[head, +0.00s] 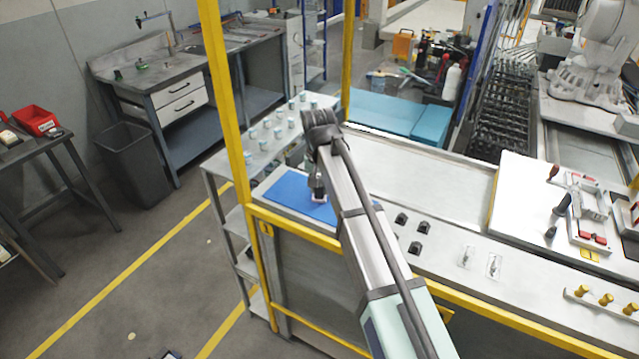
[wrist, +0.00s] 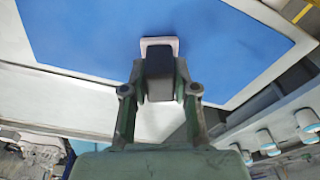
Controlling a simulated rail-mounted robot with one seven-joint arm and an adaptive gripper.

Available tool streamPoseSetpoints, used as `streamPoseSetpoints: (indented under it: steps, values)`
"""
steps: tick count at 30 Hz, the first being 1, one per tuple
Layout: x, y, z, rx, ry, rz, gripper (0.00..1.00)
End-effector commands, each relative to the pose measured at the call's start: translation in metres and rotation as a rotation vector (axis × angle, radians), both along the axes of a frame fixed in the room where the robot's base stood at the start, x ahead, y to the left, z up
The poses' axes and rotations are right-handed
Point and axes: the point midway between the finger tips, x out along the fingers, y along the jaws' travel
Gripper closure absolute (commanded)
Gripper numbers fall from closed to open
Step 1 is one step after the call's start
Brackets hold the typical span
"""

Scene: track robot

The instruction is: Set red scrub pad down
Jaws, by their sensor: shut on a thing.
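My gripper (wrist: 160,85) points down over the blue mat (head: 296,193) at the left end of the workbench. It is shut on a small pad, taken as the scrub pad (wrist: 160,41). Only a pale, whitish rim of the pad shows past the dark fingers in the wrist view. In the head view the pad (head: 319,200) is a small pale pinkish patch at the fingertips; a clear red does not show. The pad is over the mat, near its right side. Whether it touches the mat cannot be told. The mat also fills the upper wrist view (wrist: 80,40).
A grey shelf (head: 225,160) with several small pale cups stands left of the bench, behind a yellow post (head: 222,90). Several black holders (head: 402,219) sit right of my arm. The mat's left part is bare.

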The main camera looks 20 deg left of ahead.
Motion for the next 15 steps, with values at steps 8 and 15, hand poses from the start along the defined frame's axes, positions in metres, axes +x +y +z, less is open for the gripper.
streamPoseSetpoints:
  steps: [8, 15]
  values:
    - [0.0002, 0.0001, -0.0017, 0.0, 0.0, 0.0, 1.0]
    - [0.0002, 0.0001, -0.0039, 0.0, 0.0, 0.0, 0.47]
